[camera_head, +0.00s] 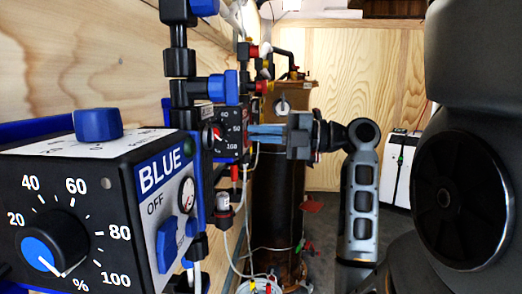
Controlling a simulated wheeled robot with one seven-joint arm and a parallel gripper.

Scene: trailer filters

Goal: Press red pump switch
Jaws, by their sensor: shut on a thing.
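The far pump control box (229,123) is black, with a white dial scale and a red-marked knob (217,134). It is on the left wall, past the nearer blue box. My gripper (254,134) reaches left to this box's right side, its blue-grey fingers level and close together. The fingertips are at or very near the box's side; I cannot tell if they touch. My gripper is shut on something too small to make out. The red pump switch does not show clearly; the fingers cover that part of the box.
A box marked BLUE (161,165), with a large dial and blue switch (167,243), fills the near left. Pipes and valves line the left wall. A dark cylinder (277,205) stands beneath my gripper. A white case (402,165) stands at the right.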

